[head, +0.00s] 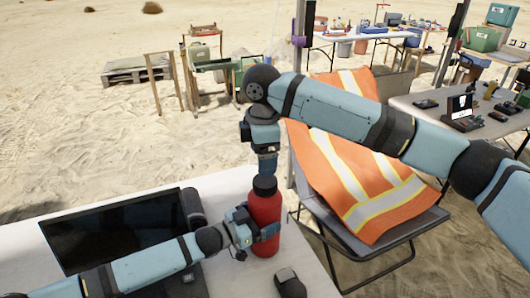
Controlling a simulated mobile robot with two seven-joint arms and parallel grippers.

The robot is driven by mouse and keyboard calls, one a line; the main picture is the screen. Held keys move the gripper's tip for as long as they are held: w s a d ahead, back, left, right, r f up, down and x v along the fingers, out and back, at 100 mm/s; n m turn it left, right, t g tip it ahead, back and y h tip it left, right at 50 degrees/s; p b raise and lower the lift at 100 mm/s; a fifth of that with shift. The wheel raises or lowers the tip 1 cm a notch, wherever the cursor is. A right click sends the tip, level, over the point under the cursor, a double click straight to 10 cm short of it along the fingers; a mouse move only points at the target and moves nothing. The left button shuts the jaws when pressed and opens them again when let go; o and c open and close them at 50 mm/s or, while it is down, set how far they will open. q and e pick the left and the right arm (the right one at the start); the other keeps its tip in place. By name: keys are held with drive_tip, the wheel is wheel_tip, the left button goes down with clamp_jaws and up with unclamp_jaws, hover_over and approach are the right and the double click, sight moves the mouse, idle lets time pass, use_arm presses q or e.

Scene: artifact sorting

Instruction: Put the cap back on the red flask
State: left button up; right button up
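The red flask (265,214) stands upright near the right edge of the white table. The black cap (264,184) is at its top, in line with the neck; I cannot tell whether it is seated or just resting there. My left gripper (258,231) comes from the left and is shut around the flask's body. My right gripper (267,168) points straight down over the flask, with its tips at the top of the cap. The tips are too small to tell whether they grip the cap.
A dark laptop-like screen (115,231) lies on the white table (222,188) left of the flask. A small dark object (290,284) is in front of the flask. A chair with an orange striped vest (350,165) stands right of the table, behind my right arm.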

sight(265, 180)
drive_tip(key=n, duration=0.6)
drive_tip(key=shift+d+r, duration=0.15)
drive_tip(key=shift+d, duration=0.1)
drive_tip(key=shift+f, duration=4.05)
